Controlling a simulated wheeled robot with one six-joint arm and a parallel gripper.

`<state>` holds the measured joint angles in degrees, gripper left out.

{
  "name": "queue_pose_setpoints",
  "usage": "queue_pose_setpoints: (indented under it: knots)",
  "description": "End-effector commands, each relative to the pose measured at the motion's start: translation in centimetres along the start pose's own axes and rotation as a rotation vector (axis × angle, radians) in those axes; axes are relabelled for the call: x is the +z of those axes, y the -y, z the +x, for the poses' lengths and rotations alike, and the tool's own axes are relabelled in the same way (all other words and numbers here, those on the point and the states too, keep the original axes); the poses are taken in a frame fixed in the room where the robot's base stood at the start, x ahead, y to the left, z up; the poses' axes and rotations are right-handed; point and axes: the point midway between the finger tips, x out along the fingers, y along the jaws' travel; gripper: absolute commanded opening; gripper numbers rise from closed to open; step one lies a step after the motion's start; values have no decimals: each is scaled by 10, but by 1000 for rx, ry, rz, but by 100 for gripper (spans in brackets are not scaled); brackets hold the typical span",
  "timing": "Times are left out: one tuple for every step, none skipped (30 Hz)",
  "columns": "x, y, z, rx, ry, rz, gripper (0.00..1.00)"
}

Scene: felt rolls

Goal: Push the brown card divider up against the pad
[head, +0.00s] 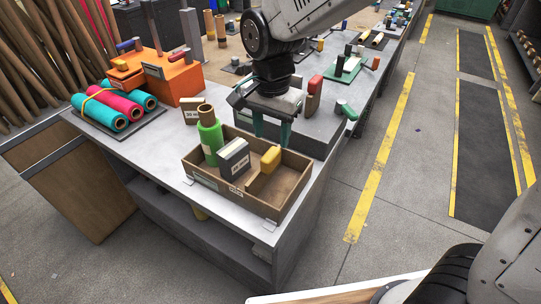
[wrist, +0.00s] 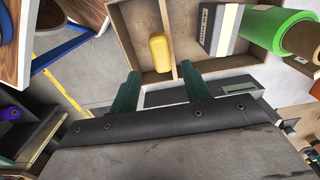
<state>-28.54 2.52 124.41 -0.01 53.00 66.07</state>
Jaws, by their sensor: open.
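The brown card divider (head: 256,183) stands upright in an open brown tray (head: 227,194). It lies between a yellow block (head: 270,158) and a dark grey and white block (head: 234,158) that looks like the pad. In the wrist view the divider (wrist: 167,18) runs as a thin strip, with a gap to the pad (wrist: 217,28). My gripper (head: 271,130) is open and empty above the tray's back edge, fingers pointing down. In the wrist view its fingertips (wrist: 160,72) straddle the near end of the divider, closer on the right; whether they touch it I cannot tell.
The yellow block (wrist: 160,52) takes up room right of the divider in the head view. A grey raised block (head: 315,130) is behind the tray. Turquoise and pink rolls (head: 120,104) lie farther left.

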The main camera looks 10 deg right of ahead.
Motion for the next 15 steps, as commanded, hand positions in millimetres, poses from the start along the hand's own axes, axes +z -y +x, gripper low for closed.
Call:
queue_pose_setpoints:
  knots:
    - [1, 2, 4, 3, 1, 5, 47]
    - [1, 3, 7, 3, 1, 8, 47]
    - [1, 3, 12, 3, 1, 9, 47]
    - [1, 3, 16, 4, 2, 10, 47]
    - [1, 2, 20, 5, 2, 10, 47]
    - [1, 2, 27, 5, 2, 9, 47]
    - [1, 2, 32, 6, 3, 9, 47]
    - [1, 2, 37, 5, 2, 9, 47]
    - [1, 2, 44, 5, 2, 9, 47]
    - [1, 2, 48, 5, 2, 9, 47]
    - [1, 2, 53, 5, 2, 9, 47]
    - [1, 2, 59, 5, 2, 8, 47]
    - [1, 2, 63, 4, 2, 8, 47]
    - [1, 2, 66, 4, 2, 8, 47]
    - [1, 2, 70, 4, 2, 8, 47]
